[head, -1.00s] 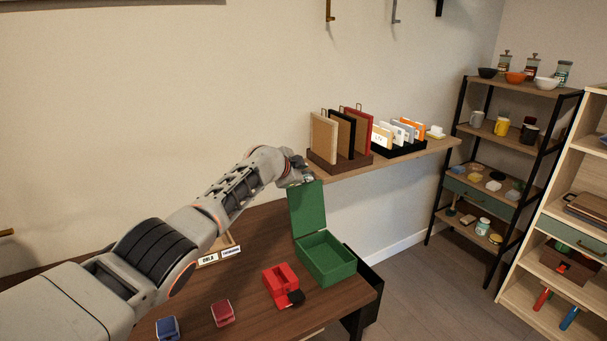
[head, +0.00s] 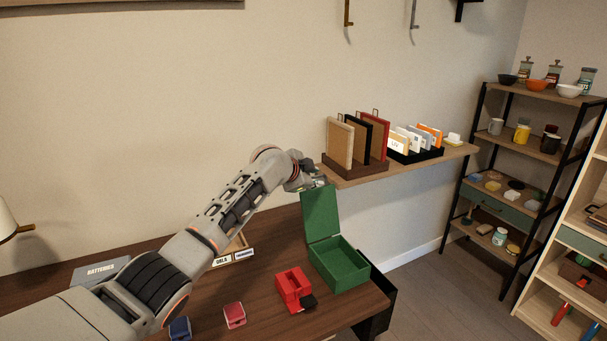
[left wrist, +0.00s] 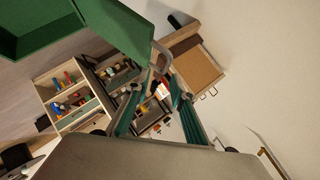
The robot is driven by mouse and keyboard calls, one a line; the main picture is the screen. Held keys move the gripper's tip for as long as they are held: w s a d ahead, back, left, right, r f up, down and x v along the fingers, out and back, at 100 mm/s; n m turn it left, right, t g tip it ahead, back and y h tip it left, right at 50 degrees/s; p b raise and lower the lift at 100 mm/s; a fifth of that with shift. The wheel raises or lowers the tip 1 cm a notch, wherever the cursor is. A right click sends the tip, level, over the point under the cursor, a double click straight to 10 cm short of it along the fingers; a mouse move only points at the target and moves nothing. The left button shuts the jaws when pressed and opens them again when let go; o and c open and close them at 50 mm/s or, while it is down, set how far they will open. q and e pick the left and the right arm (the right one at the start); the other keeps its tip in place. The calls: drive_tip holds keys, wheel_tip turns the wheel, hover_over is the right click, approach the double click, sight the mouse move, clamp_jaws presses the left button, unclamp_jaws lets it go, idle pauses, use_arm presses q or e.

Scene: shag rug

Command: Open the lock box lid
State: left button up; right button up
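The green lock box (head: 336,273) sits near the right end of the dark wooden desk. Its lid (head: 321,213) stands open, about upright at the box's back edge, and the empty-looking inside shows. My left gripper (head: 318,180) is at the lid's top edge; contact cannot be told. In the left wrist view, the lid (left wrist: 118,28) and part of the box (left wrist: 38,25) are at upper left. My left gripper's fingers (left wrist: 157,72) are beside the lid's corner with nothing clearly held, and their tips are too small to read. My right gripper is out of view.
A wall shelf (head: 405,168) with file holders is close behind and right of my left gripper. A red block-like holder (head: 293,289) and small red (head: 234,315) and blue (head: 180,328) items are on the desk (head: 255,294). A dark rack (head: 492,205) stands farther right.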

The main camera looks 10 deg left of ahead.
use_arm(q)
drive_tip(key=v, duration=0.8)
drive_tip(key=shift+s, duration=0.1)
idle(0.3)
